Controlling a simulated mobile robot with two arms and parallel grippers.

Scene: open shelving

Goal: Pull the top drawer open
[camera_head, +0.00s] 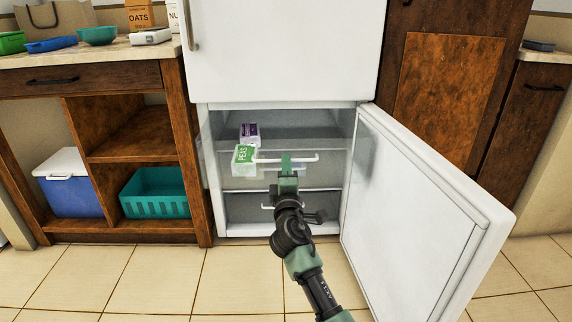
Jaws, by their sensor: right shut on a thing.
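The lower compartment of the white fridge (285,52) stands open, with its door (420,205) swung out to the right. Inside are see-through drawers with white bar handles. The top drawer's handle (308,158) runs level across the front. A green and white peas package (244,158) and a purple package (250,130) show in the top drawer. My right gripper (287,166) is shut on the top drawer's handle, near its middle. The arm covers part of the lower drawers. How far out the top drawer stands is hard to tell. My left gripper is not in view.
A lower handle (268,207) shows beside my arm. Wooden shelving at left holds a blue cooler (70,184) and a teal basket (156,194). Boxes and bowls stand on the counter (112,52) above. Tiled floor (150,280) in front is clear.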

